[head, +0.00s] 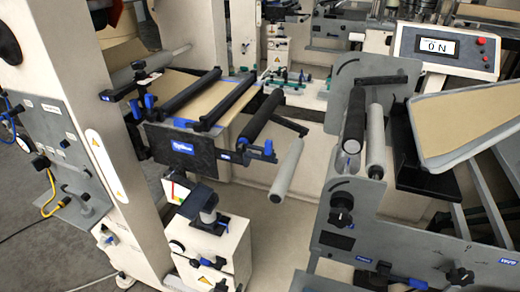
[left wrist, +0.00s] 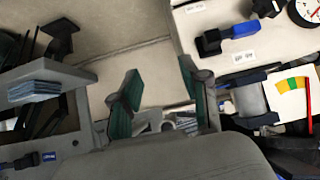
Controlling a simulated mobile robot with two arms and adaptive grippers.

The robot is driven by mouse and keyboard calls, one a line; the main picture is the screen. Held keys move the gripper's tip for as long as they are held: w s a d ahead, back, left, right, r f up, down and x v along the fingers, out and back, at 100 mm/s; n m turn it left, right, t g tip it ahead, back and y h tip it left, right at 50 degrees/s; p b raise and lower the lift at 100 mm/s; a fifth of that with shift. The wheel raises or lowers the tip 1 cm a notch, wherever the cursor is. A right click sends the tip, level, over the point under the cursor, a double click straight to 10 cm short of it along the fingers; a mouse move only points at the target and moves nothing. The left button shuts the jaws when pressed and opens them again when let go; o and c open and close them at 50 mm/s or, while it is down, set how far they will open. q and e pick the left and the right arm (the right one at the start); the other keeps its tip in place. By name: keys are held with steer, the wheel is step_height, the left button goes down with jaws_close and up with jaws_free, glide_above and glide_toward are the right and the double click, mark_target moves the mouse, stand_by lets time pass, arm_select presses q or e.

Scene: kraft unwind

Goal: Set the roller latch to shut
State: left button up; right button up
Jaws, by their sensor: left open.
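In the left wrist view my left gripper (left wrist: 160,76) is open, its two teal-padded fingers apart with nothing between them. A black latch with a blue handle (left wrist: 238,31) lies on a pale labelled panel to the right of the fingers, apart from them. In the head view a black-roller frame (head: 170,145) carries blue levers, one beside the front roller's end (head: 268,149) and one at the left (head: 150,102). I cannot tell which blue part is the roller latch, or its setting. I cannot make out my left gripper clearly in the head view. My right gripper is not in view.
A pale box (head: 235,248) with a grey cylinder (head: 208,206) and a coloured gauge (head: 175,190) stands below the roller frame. A grey idle roller (head: 285,170) juts out at its right. A grey machine plate (head: 415,255) fills the right front. Pale floor shows between.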

arm_select(q)
steer(key=w+d+r+t, duration=0.1)
steer(key=w+d+r, duration=0.15)
steer(key=r, duration=0.35)
steer(key=w+d+r+t+h, duration=0.1)
steer(key=w+r+t, duration=0.1)
steer(key=w+r, duration=0.35)
steer(key=w+d+r+t, duration=0.1)
steer(key=r, duration=0.7)
steer(key=t+h+b, duration=0.1)
steer(key=t+h, duration=0.1)
steer(key=t, duration=0.2)
glide_toward(267, 149)
steer(key=shift+m, duration=0.3)
steer(key=p+x, duration=0.2)
steer(key=x, duration=0.7)
steer(key=shift+w+d+r, duration=0.1)
steer(key=shift+w+d, duration=0.1)
steer(key=shift+w, duration=0.15)
steer(key=shift+w+d, duration=0.15)
steer(key=shift+w, duration=0.45)
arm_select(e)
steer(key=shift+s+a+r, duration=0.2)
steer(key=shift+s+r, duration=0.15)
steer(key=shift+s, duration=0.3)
arm_select(q)
steer(key=shift+c, duration=0.2)
jaws_close()
